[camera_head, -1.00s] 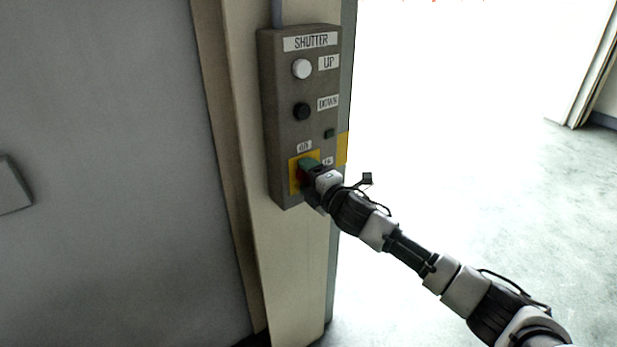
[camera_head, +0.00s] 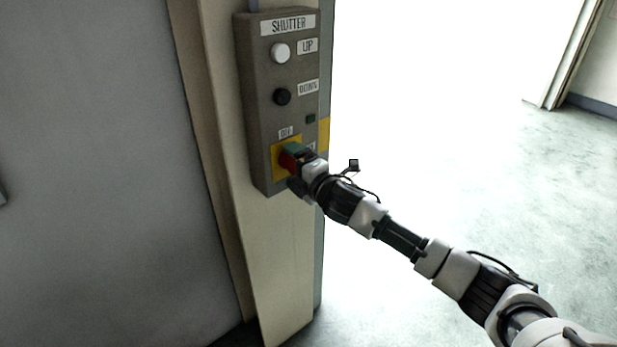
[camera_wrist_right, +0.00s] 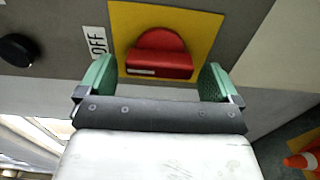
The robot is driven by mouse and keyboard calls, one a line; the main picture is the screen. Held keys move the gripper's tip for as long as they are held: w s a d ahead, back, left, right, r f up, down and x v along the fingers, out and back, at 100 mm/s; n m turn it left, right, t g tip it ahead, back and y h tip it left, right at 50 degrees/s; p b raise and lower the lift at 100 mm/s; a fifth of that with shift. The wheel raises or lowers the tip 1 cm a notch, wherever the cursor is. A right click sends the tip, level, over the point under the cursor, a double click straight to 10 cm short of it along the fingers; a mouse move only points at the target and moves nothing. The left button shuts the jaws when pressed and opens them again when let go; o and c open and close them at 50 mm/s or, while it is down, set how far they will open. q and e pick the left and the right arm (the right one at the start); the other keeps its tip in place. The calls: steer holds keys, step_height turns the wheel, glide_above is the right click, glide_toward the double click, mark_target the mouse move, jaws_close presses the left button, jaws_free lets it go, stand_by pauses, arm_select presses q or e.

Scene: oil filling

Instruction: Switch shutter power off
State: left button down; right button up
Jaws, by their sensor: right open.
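The grey shutter box (camera_head: 258,110) hangs on a pillar, with a red rotary power switch (camera_head: 287,162) on a yellow plate at its lower end. In the right wrist view the red switch (camera_wrist_right: 160,52) has its bar lying across the picture, with a white mark near the end towards the OFF label (camera_wrist_right: 96,40). My right gripper (camera_head: 296,158) is open at the switch. In the wrist view its green fingers (camera_wrist_right: 157,78) stand one on each side of the switch, with gaps between. In the head view the gripper hides part of the switch. My left gripper is not in view.
Above the switch are a white UP button (camera_head: 280,53), a black DOWN button (camera_head: 282,96) and a small dark green lamp (camera_head: 310,118). A grey shutter or wall (camera_head: 100,170) fills the left. The bright floor (camera_head: 450,210) on the right is open. An orange cone (camera_wrist_right: 302,162) shows in the wrist view.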

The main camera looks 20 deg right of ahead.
steer(key=b+v, duration=0.2)
steer(key=v, duration=0.7)
steer(key=shift+s, duration=0.2)
steer(key=shift+d, duration=0.1)
